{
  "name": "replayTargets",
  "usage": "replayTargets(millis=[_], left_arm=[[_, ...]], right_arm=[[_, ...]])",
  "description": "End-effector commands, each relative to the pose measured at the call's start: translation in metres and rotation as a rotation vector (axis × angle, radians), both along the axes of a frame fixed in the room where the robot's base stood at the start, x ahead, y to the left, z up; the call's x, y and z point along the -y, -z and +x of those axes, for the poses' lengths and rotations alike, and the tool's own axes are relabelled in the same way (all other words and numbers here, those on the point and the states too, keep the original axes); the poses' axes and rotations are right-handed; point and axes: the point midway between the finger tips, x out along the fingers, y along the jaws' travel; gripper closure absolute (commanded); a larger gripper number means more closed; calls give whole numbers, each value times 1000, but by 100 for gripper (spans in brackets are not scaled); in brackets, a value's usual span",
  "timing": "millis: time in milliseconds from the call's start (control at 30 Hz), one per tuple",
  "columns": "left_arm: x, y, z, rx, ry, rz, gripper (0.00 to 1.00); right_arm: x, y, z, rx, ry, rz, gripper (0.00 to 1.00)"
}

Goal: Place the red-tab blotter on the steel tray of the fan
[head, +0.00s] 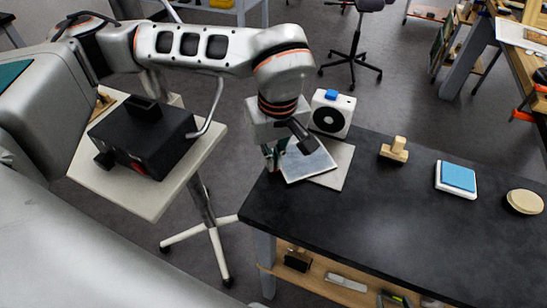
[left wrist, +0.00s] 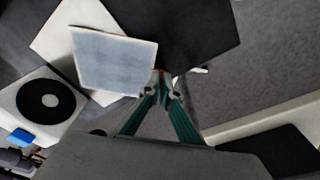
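The blotter (head: 308,164) is a thin grey-blue square with a pale border, at the left end of the dark table. My left gripper (head: 279,154) is at its near-left edge. In the left wrist view, the teal fingers (left wrist: 161,90) close together on the blotter (left wrist: 115,63) at a corner where a little red shows. The pale steel tray (head: 341,171) lies partly under the blotter, turned at an angle to it; it also shows in the left wrist view (left wrist: 86,13). I cannot tell whether blotter and tray touch. The white fan (head: 331,113) stands behind the tray. My right gripper is out of view.
On the dark table (head: 395,215) stand a wooden block with a knob (head: 394,150), a white item with a blue top (head: 457,179) and a round wooden disc (head: 524,201). A black box (head: 145,140) sits on a pale stand at left. The table's front is clear.

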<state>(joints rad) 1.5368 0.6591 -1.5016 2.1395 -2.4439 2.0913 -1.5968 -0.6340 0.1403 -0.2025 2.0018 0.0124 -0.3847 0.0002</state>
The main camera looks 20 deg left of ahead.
Motion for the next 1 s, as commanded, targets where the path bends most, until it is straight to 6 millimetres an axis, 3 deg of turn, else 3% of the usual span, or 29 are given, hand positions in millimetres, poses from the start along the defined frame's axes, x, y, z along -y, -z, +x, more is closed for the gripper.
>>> replayTargets(millis=[67,133,567,667,1000], left_arm=[[0,3,0,-1,0,1,100],[0,2,0,-1,0,1,80],[0,-4,0,1,1,0,79],[1,-16,0,4,1,0,79],[7,-85,-6,6,0,0,79]], right_arm=[[0,2,-1,-2,-1,0,60],[0,1,-1,-1,0,0,60],[0,-1,0,1,-1,1,60],[-1,-3,1,3,0,2,60],[-2,-5,-2,-3,0,8,60]])
